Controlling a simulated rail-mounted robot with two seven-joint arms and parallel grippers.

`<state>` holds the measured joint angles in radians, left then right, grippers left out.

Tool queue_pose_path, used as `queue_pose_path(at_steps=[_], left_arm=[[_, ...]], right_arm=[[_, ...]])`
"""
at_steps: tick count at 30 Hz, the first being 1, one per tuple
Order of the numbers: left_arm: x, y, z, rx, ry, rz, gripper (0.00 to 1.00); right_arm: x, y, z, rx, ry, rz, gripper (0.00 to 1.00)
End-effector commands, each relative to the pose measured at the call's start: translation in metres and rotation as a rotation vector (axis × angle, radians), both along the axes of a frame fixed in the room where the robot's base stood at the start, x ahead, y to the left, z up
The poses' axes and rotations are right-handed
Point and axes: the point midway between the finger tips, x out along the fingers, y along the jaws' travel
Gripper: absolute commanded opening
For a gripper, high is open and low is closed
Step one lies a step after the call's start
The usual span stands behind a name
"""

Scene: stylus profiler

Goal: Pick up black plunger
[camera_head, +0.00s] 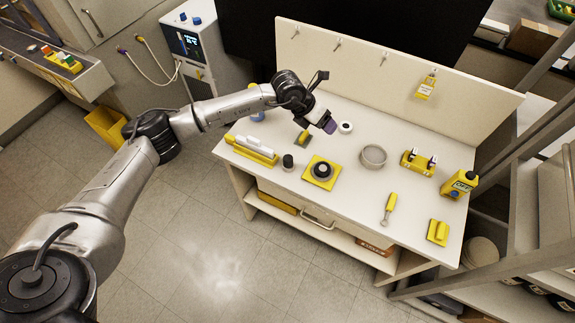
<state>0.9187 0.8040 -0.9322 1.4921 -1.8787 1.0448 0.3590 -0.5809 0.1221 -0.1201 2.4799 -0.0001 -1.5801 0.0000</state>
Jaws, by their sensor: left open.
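A small black-topped cylinder (288,161) stands upright on the white bench, left of a yellow square base (311,181) that carries a round black piece with a grey top (322,170). I cannot tell for certain which of these is the black plunger. My left gripper (329,125) is above the back middle of the bench, behind and apart from both. It is open, with purplish fingertips and nothing seen between them. My right gripper is not in view.
On the white bench (349,208) are a yellow-and-white holder (252,149), a white roll (345,127), a grey ring (373,156), a yellow-handled tool (389,208), a yellow block (438,232) and a yellow meter (461,184). A back panel (400,75) with hooks bounds the rear.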

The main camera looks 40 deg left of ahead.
Motion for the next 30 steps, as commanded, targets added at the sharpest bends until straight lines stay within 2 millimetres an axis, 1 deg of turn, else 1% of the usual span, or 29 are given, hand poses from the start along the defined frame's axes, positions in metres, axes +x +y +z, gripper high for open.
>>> queue_pose_path(at_steps=[1, 3, 6, 9, 12, 14, 17, 24, 30], left_arm=[[-0.008, 0.012, -0.009, 0.073, 0.069, 0.012, 0.65], [-0.021, 0.027, -0.019, 0.169, 0.166, 0.031, 0.65], [-0.039, 0.045, -0.027, 0.275, 0.287, 0.062, 0.65], [-0.054, 0.056, -0.03, 0.338, 0.387, 0.089, 0.65], [-0.065, 0.062, -0.031, 0.373, 0.458, 0.109, 0.65], [-0.069, 0.064, -0.032, 0.385, 0.487, 0.122, 0.65], [-0.072, 0.065, -0.04, 0.386, 0.506, 0.146, 0.65], [-0.072, 0.064, -0.08, 0.381, 0.507, 0.154, 0.65], [-0.071, 0.064, -0.107, 0.381, 0.505, 0.154, 0.65]], right_arm=[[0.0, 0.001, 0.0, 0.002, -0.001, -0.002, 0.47], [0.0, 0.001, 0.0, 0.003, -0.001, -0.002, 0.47], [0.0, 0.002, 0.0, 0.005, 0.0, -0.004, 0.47], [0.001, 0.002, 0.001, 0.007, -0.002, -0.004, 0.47], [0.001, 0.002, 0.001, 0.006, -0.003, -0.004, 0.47], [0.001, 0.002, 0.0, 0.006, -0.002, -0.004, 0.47], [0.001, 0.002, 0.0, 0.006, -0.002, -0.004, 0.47], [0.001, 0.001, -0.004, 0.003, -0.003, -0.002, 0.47], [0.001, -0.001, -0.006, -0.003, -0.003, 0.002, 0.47]])
